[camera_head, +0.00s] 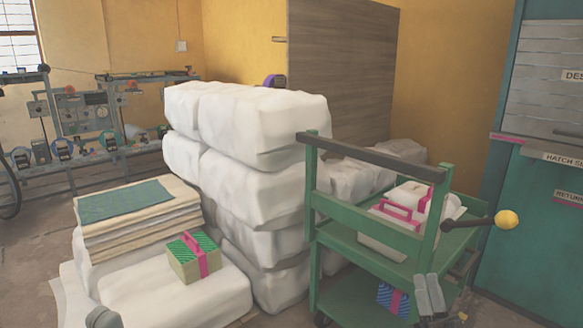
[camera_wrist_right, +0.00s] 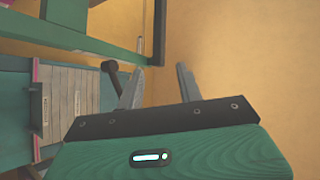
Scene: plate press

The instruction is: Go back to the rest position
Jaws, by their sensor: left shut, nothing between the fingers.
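A grey rounded tip at the bottom left edge of the head view appears to be my left gripper (camera_head: 103,317). It is shut and empty, in front of the white bales, and most of it is cut off by the frame. My right gripper (camera_head: 430,297) shows at the lower right, in front of the green cart. In the right wrist view its two grey fingers (camera_wrist_right: 160,88) stand apart with nothing between them.
The green cart (camera_head: 362,240) carries white packages and a pink-handled box (camera_head: 397,211). A yellow knob (camera_head: 507,219) sticks out at its right. White bales (camera_head: 262,172) stand in the middle. A green-and-yellow box (camera_head: 194,258) lies on the lower left bale. A teal cabinet (camera_head: 540,225) stands right.

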